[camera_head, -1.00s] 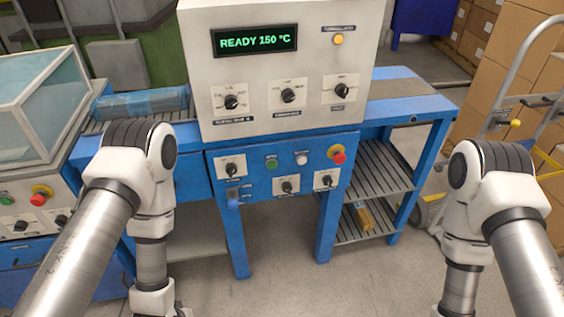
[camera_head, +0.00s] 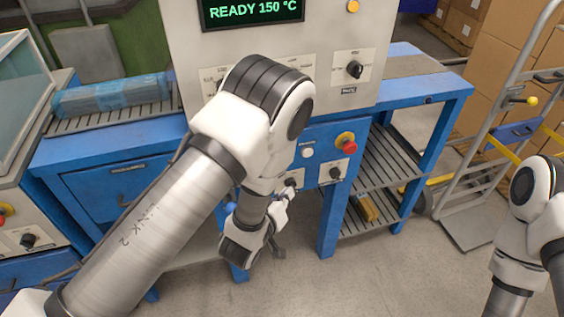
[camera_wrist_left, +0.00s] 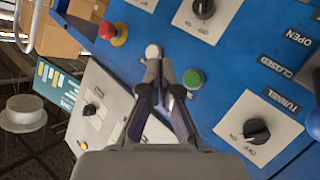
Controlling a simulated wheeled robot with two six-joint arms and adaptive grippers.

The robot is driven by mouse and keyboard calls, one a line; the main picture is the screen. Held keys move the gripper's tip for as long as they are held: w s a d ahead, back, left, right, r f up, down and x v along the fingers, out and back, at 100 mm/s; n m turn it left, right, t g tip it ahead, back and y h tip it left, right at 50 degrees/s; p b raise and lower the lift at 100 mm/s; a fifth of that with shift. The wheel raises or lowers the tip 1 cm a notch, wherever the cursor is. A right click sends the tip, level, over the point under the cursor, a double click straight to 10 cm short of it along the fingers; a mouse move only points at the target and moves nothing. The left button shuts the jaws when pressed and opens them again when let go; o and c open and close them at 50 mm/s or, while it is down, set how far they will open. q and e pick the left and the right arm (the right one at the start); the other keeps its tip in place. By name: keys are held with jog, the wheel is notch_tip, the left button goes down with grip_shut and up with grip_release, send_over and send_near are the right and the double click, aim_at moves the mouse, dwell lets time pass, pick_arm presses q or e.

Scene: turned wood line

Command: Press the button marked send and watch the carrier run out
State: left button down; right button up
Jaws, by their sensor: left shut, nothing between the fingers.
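On the blue control panel (camera_head: 325,142) are a white button (camera_head: 308,153) and a red mushroom button (camera_head: 346,143). In the left wrist view the white button (camera_wrist_left: 153,51) is just beyond my left gripper's fingertips (camera_wrist_left: 160,66), and a green button (camera_wrist_left: 193,79) is to their right. I cannot read a send mark on any button, nor tell whether the fingertips touch one. My left gripper is shut and empty, pointing at the panel. In the head view my left arm hides the green button and most of the gripper. No carrier can be made out. My right gripper is out of view.
The display (camera_head: 252,10) reads READY 150 °C. A blue wrapped bundle (camera_head: 112,95) lies on the rollers at the left. Selector knobs (camera_wrist_left: 256,131) sit close to the buttons. A hand truck (camera_head: 490,190) and cardboard boxes (camera_head: 490,80) stand at the right.

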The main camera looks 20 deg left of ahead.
pick_arm(q)
jog(key=w+a+b, duration=0.1)
jog(key=w+a, duration=0.4)
jog(key=w, duration=0.2)
jog(key=shift+r+b, duration=0.15)
jog(key=shift+b, duration=0.15)
dwell(0.3)
jog(key=shift+w, duration=0.2)
dwell(1.1)
jog(key=shift+w+a, duration=0.2)
